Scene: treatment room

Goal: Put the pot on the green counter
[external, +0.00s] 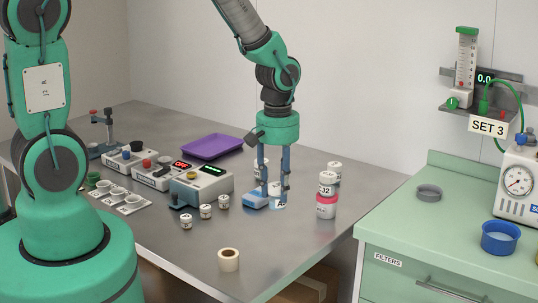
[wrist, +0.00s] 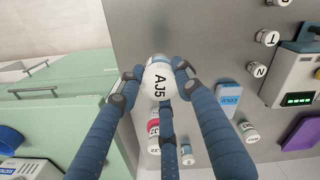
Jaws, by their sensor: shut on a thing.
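My gripper (external: 273,188) points down over the steel table, its blue fingers closed around a small white pot (external: 279,203). In the wrist view the pot (wrist: 159,82) sits between the fingertips (wrist: 154,78), its white top marked AJ5. Fingers hide part of its side. I cannot tell whether it touches the table. The green counter (external: 400,228) stands to the right, across a gap from the table; it also shows at the left of the wrist view (wrist: 80,98).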

